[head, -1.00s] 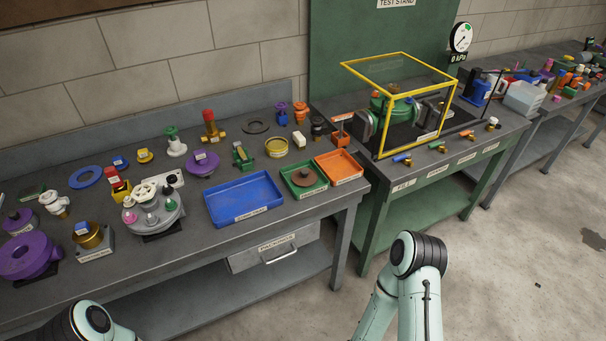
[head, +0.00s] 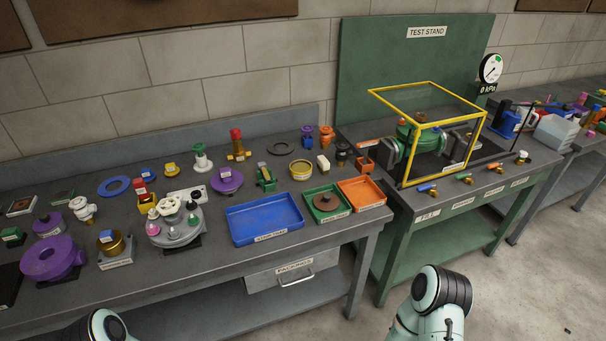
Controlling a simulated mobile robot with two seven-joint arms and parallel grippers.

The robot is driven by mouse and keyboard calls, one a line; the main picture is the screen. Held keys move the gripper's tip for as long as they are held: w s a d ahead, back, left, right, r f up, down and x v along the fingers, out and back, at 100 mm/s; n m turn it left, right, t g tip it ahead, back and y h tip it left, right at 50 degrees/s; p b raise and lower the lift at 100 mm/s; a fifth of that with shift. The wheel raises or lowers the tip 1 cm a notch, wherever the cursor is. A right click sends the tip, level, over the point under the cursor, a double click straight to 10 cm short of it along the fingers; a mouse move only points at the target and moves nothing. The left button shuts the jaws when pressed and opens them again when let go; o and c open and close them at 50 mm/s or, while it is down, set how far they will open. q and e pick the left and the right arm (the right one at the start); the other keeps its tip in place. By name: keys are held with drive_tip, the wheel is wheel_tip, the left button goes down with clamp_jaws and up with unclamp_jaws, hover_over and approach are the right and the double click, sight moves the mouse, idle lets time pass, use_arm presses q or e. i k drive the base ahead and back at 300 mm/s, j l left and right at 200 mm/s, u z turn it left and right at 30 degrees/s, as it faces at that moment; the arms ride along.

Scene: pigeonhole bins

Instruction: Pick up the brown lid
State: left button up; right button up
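My left and right grippers are both out of view. Only a rounded arm link of mine shows at the bottom left and another at the bottom right, both well in front of the bench and away from the lid.
A blue tray (head: 264,220) stands left of the green tray, and an orange tray (head: 362,194) stands right of it. Several valve parts crowd the bench behind and left. A yellow-framed clear box (head: 430,86) stands on the green test stand to the right.

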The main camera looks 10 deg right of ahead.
sight(324, 202)
drive_tip(key=u, duration=0.4)
drive_tip(key=l+u, duration=0.4)
drive_tip(key=k+l+u, duration=0.1)
drive_tip(key=l+u, duration=0.35)
drive_tip(key=k+l+u, duration=0.1)
drive_tip(key=l, duration=0.3)
drive_tip(key=k+l+u, duration=0.1)
drive_tip(key=l, duration=0.25)
drive_tip(key=k+l, duration=0.15)
drive_tip(key=l, duration=0.25)
drive_tip(key=u, duration=0.05)
